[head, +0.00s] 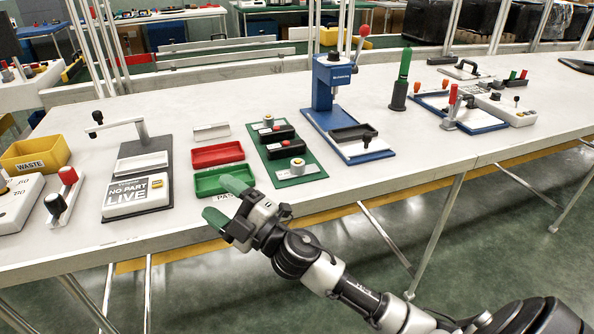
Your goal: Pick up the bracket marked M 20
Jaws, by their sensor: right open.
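No marking that reads M 20 can be made out, so I cannot tell which thing is the bracket. A small white piece (210,131) lies on the bench behind a red tray (218,154); its marking is too small to read. My right gripper (225,203) is open, with green fingertips, at the bench's front edge. One fingertip overlaps the near side of a green tray (206,184) in the picture; I cannot tell whether they touch. Nothing shows between the fingers. My left gripper is not in view.
A lever fixture with a "NO PART LIVE" box (136,196) stands left of the trays, beyond it a yellow WASTE bin (36,154). A green board (304,177) with black blocks and a blue press (325,90) stand to the right. Bare bench (240,95) lies behind the trays.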

